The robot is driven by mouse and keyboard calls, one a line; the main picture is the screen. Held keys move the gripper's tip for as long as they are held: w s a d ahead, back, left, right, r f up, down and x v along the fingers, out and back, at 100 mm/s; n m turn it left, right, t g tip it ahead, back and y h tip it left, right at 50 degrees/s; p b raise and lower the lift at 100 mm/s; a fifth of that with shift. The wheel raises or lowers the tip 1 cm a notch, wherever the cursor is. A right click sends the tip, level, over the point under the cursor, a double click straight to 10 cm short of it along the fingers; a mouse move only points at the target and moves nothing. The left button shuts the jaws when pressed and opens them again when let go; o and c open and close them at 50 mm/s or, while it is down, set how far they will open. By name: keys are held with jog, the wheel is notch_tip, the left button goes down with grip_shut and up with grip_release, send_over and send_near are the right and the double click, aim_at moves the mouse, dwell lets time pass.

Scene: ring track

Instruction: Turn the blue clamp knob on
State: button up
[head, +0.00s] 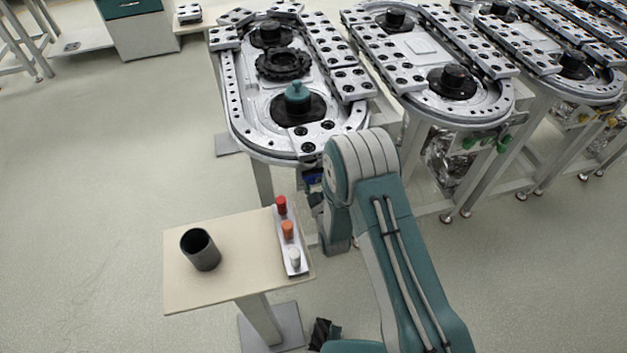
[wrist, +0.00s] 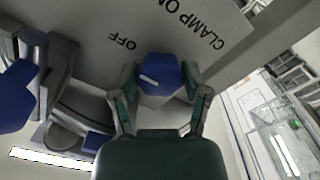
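The blue clamp knob (wrist: 160,84) is in the middle of the wrist view, on a grey panel (wrist: 85,22) lettered "OFF" and "CLAMP ON". A short white mark on the knob's face lies on its left half, on the side of "OFF". My gripper (wrist: 160,77) has one finger at the left and one at the right of the knob. Both fingertips appear to touch its sides. In the head view my arm reaches to the near end of the closest ring track (head: 268,150). The knob cannot be made out there, and the fingers are hidden.
Another blue knob-like part (wrist: 16,97) is at the wrist view's left edge, beside a dark bracket. In the head view a small table (head: 225,255) with a dark cup (head: 200,250) and a tray (head: 303,266) of coloured pieces stands left of my arm. Floor further left is clear.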

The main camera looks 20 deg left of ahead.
jog(key=shift+c, duration=1)
jog(key=shift+m, duration=0.3)
jog(key=m, duration=0.3)
jog(key=shift+a+m, duration=0.1)
jog(key=shift+m, duration=0.2)
jog(key=m, duration=0.4)
jog(key=shift+m, duration=0.3)
jog(key=m, duration=0.4)
jog(key=shift+m, duration=2.5)
